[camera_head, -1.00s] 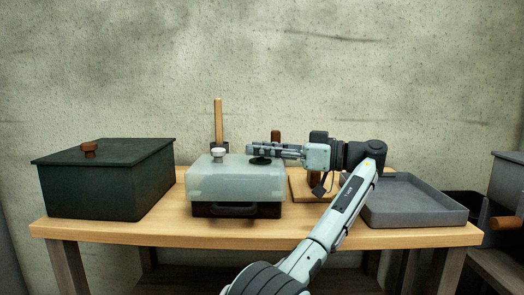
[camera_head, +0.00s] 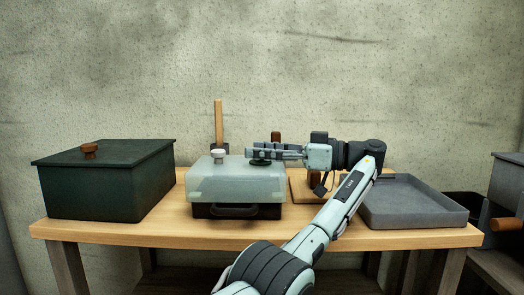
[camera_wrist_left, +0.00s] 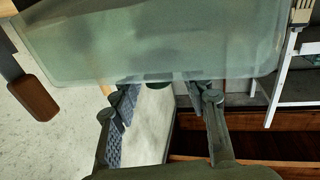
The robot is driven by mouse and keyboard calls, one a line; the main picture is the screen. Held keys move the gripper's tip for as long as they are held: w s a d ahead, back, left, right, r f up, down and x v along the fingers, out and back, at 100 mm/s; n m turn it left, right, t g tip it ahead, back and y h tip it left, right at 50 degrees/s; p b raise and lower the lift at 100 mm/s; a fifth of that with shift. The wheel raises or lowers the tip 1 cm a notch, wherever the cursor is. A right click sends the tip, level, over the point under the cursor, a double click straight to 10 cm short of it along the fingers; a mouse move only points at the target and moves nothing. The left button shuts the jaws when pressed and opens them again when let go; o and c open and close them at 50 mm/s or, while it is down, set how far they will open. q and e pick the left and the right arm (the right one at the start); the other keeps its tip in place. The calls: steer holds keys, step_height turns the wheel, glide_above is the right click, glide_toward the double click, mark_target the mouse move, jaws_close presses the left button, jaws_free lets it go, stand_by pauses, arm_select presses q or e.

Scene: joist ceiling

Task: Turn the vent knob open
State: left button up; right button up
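A box with a pale translucent lid (camera_head: 236,184) and a dark base (camera_head: 211,210) stands mid-table. On its lid are a white knob (camera_head: 219,155) at the left and a dark round knob (camera_head: 260,161) to the right; which is the vent knob is unclear. My left gripper (camera_head: 256,153) reaches in from the right, fingers pointing left, over the dark knob. In the left wrist view the fingertips (camera_wrist_left: 158,84) stand apart, with a dark rounded piece (camera_wrist_left: 158,86), likely that knob, showing between them. Contact cannot be told. My right gripper is not in view.
A dark green lidded box (camera_head: 105,185) stands at the left. A grey tray (camera_head: 416,216) lies at the right. A wooden upright handle (camera_head: 218,120) rises behind the translucent box. The table's front strip (camera_head: 240,236) is bare.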

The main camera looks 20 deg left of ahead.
arm_select(q)
steer(key=shift+r, duration=0.1)
step_height(320, 180, up, 10)
stand_by(0.6)
stand_by(0.4)
